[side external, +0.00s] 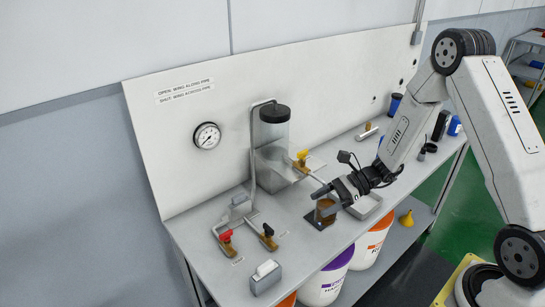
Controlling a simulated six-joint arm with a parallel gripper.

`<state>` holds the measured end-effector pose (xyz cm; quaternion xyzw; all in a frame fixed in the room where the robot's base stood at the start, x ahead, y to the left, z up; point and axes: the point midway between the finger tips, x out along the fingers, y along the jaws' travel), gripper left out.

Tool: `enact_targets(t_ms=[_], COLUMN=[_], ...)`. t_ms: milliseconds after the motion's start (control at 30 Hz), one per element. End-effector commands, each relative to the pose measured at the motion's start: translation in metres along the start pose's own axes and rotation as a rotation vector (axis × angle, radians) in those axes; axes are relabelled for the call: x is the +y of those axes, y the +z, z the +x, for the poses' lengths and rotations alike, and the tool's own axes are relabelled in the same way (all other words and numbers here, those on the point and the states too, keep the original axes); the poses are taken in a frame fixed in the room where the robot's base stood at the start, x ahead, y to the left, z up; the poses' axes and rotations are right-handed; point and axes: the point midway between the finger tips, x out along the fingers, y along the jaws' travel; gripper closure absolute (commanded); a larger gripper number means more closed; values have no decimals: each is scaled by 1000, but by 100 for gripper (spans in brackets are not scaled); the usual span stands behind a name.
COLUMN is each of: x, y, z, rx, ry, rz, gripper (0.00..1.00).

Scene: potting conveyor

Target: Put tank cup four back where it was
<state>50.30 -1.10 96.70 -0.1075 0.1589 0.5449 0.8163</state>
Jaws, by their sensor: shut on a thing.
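No number can be read on the cup.
A grey metal tray (367,207) lies just right of the cup. Red-handled (226,236) and black-handled (268,236) valves on a pipe stand left. A grey box with white paper (266,276) is at the front left. Labelled buckets (327,283) and a yellow funnel (406,218) are below.

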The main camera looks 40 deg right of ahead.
Motion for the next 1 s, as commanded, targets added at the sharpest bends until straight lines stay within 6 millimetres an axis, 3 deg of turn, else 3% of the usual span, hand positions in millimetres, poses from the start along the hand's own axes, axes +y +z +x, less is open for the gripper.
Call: enact_targets(t_ms=[200, 500, 1000], x=[16, 20, 20], y=[13, 14, -30], z=[26, 32, 49], rx=[5, 7, 6], ry=[3, 1, 2], rz=[2, 2, 5], gripper=[87, 87, 87])
